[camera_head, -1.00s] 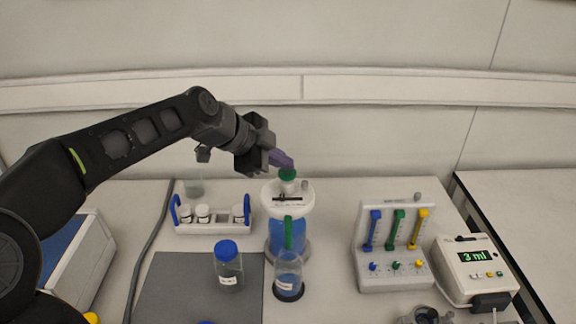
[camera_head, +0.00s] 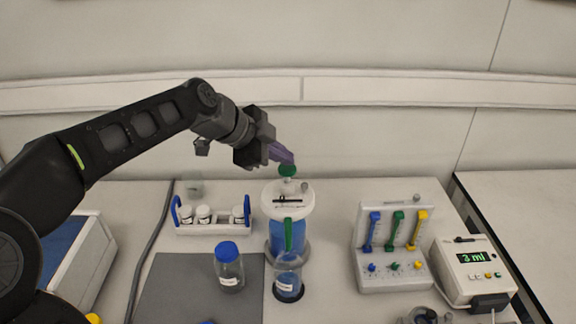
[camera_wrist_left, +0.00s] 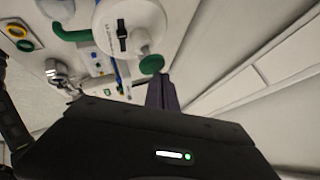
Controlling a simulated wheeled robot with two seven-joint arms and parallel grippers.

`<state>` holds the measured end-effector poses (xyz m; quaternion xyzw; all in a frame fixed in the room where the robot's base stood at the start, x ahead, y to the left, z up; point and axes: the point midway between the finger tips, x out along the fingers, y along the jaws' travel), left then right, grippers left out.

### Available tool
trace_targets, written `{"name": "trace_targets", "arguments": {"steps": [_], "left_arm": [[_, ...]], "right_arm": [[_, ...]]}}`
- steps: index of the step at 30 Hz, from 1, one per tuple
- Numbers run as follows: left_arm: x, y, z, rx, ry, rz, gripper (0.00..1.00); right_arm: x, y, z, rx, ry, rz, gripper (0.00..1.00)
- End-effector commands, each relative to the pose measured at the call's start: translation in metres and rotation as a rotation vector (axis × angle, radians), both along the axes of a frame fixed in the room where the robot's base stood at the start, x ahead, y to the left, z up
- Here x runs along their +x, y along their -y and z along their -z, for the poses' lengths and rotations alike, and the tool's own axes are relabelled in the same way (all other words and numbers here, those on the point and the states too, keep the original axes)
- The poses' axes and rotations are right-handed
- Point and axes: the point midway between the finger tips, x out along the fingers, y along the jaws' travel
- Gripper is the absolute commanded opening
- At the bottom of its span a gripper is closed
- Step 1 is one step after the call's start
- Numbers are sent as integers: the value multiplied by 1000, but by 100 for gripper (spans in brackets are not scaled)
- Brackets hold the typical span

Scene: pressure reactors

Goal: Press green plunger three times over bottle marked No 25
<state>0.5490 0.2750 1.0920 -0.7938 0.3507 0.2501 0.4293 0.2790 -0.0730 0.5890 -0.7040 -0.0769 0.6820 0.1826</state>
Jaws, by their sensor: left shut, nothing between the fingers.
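The green plunger (camera_head: 288,171) tops a white-lidded dispenser holding blue liquid (camera_head: 288,238). My left gripper (camera_head: 284,155) is shut and empty, its purple fingers at the top of the plunger; I cannot tell whether they touch it. In the left wrist view the green plunger (camera_wrist_left: 151,64) is beside the purple fingertips (camera_wrist_left: 160,92). A bottle (camera_head: 288,285) with blue liquid and a white label stands under the dispenser's green spout (camera_head: 288,234); its label is too small to read. My right gripper is not in view.
A blue-capped bottle (camera_head: 229,266) stands on a grey mat (camera_head: 175,285). A white rack (camera_head: 213,228) holds several small bottles. At the right are a pipette stand (camera_head: 392,280) and a device reading 3 ml (camera_head: 475,272).

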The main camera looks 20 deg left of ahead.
Motion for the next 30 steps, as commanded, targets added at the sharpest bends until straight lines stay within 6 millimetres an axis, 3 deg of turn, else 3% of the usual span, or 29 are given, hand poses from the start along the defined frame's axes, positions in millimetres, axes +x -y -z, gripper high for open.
{"name": "trace_targets", "arguments": {"steps": [7, 21, 30], "left_arm": [[0, 0, -8, 0, 2, 1, 0], [0, 0, -57, -1, 1, 0, 0], [0, 0, -61, -1, 2, -1, 0]], "right_arm": [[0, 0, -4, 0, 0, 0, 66], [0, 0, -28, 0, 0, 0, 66], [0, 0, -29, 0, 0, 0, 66]]}}
